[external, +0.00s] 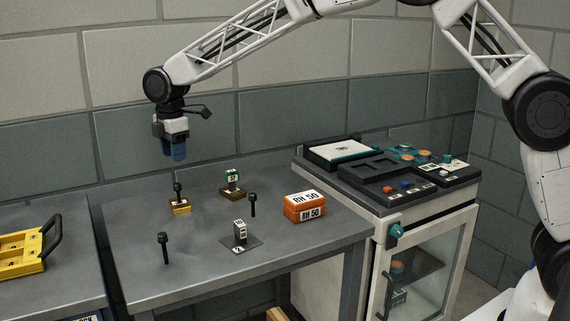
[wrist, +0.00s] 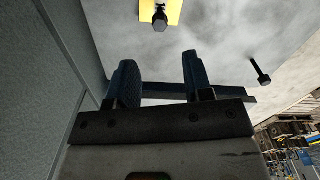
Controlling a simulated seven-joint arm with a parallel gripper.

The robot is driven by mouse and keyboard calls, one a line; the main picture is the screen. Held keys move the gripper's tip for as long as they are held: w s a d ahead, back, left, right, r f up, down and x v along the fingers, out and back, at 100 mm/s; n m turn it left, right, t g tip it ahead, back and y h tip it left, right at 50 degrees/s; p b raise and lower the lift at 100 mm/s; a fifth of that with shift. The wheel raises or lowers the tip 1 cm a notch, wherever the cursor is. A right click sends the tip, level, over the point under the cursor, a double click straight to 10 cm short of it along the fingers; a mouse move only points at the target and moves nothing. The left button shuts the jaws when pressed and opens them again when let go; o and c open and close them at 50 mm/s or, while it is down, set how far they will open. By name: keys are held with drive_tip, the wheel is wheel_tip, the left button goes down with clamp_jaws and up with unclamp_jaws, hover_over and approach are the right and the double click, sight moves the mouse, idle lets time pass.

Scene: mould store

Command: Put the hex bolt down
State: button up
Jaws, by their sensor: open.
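Three black hex bolts show in the external view. One hex bolt (external: 178,189) stands upright in a small yellow block (external: 180,208). A second bolt (external: 252,204) stands on the bare table near the middle, and a third (external: 164,247) stands near the front left. My gripper (external: 174,155) is open above the table, over the back left area, apart from every bolt. In the wrist view its blue fingers (wrist: 158,70) are spread with nothing seen between them. Beyond them are the bolt in the yellow block (wrist: 160,20) and another bolt (wrist: 260,72); I cannot tell which one.
The grey table (external: 200,268) also bears an orange box marked RH 50 (external: 305,206), a grey labelled block on a dark plate (external: 240,234) and a green-topped piece on a brown base (external: 233,187). A yellow tray (external: 22,252) is left; a cabinet (external: 425,262) is right.

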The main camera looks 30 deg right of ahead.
drive_tip(key=s+d+r+m, duration=0.3)
drive_tip(key=s+d+r, duration=0.15)
drive_tip(key=d, duration=0.85)
drive_tip(key=s+d+r+m+t, duration=0.1)
drive_tip(key=s+d+r+m, duration=0.4)
drive_tip(key=d, duration=0.7)
drive_tip(key=s+d+r+m, duration=0.2)
drive_tip(key=s+d+r, duration=0.35)
drive_tip(key=d, duration=0.75)
drive_tip(key=s+d+r+m+t, duration=0.15)
drive_tip(key=s+d+m, duration=0.45)
drive_tip(key=s+d, duration=0.85)
drive_tip(key=s+d+f+m, duration=0.2)
drive_tip(key=s+d, duration=0.2)
drive_tip(key=s, duration=0.4)
drive_tip(key=s+d+f+m, duration=0.3)
drive_tip(key=s+d, duration=0.2)
drive_tip(key=s, duration=0.3)
drive_tip(key=shift+f, duration=0.35)
